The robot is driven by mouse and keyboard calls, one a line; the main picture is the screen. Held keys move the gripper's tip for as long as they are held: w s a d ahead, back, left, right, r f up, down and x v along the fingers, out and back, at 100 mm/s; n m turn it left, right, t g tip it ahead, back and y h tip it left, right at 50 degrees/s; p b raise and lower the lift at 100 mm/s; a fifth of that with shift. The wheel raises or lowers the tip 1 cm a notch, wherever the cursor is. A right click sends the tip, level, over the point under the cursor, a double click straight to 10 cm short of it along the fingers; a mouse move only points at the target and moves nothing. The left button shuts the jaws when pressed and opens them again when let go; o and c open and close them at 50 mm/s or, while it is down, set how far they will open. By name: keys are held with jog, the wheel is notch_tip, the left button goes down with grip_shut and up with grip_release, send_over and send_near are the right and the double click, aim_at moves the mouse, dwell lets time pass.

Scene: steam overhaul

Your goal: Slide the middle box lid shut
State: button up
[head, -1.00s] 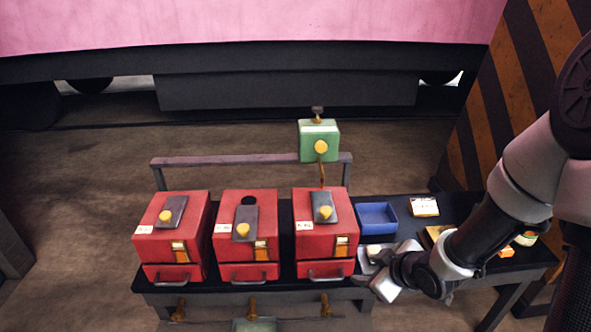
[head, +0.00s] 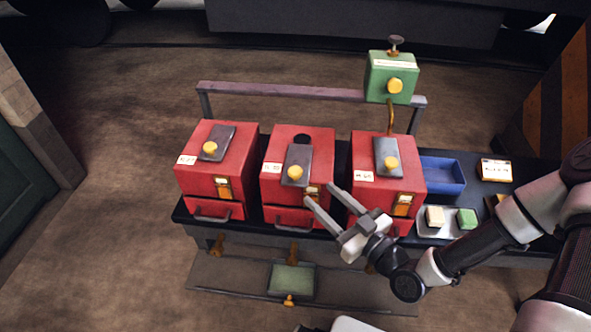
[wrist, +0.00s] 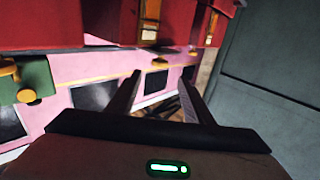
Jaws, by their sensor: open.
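The middle red box (head: 278,179) stands between two similar red boxes on the dark bench. Its grey lid plate (head: 297,166) with a yellow knob (head: 295,173) sits toward the front of the top. A dark round hole (head: 300,138) shows uncovered behind the lid. My gripper (head: 320,193) is open and empty. In the head view its fingers point up-left, in front of the gap between the middle and right boxes; whether they touch a box I cannot tell. In the wrist view the open fingers (wrist: 158,88) show, with red box fronts above; the middle lid is not seen.
The left red box (head: 225,178) and right red box (head: 376,190) have lids with knobs and no hole showing. A green box (head: 378,82) stands on the rail behind. A blue tray (head: 440,190) and a light tray with two blocks lie right.

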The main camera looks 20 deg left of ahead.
aim_at(300, 176)
jog(key=x, duration=1.1)
jog(key=shift+w+a, duration=0.25)
jog(key=shift+a, duration=0.05)
jog(key=shift+c, duration=0.4)
grip_shut()
jog(key=shift+w, duration=0.1)
